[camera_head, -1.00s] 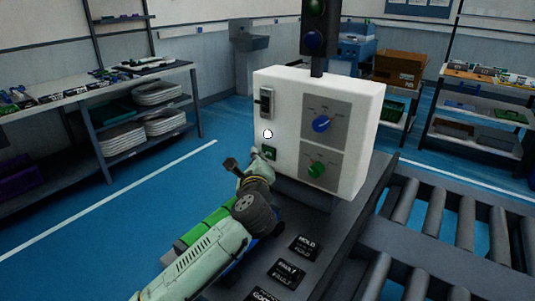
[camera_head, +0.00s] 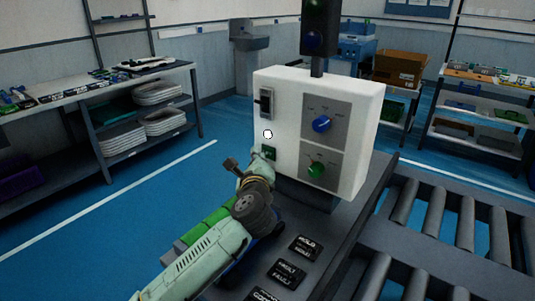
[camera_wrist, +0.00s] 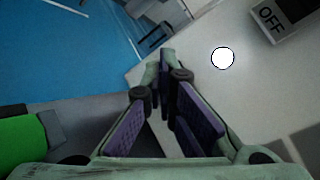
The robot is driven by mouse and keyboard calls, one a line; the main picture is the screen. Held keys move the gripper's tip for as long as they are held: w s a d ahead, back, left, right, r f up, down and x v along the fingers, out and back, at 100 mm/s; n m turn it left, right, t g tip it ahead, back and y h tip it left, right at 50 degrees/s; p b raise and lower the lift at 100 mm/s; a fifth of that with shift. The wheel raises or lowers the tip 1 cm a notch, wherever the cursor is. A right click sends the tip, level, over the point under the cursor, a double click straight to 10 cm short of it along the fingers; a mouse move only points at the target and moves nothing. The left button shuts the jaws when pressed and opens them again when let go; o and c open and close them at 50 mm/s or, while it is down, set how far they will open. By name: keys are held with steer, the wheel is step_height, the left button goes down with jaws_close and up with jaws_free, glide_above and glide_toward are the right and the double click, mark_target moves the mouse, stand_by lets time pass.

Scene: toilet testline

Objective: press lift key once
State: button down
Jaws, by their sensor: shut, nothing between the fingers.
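A white control box (camera_head: 280,125) stands upright on a dark console. A round white button (camera_head: 267,134) is on its left face; it also shows in the wrist view (camera_wrist: 222,58). No readable label says which is the lift key.
A switch (camera_head: 265,103) marked OFF in the wrist view is above the white button. Blue (camera_head: 321,124) and green (camera_head: 316,170) knobs are on the right face. A roller conveyor (camera_head: 440,220) lies to the right. Blue floor is open at left.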

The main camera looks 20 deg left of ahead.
steer(key=shift+w+d, duration=0.15)
steer(key=shift+w, duration=0.25)
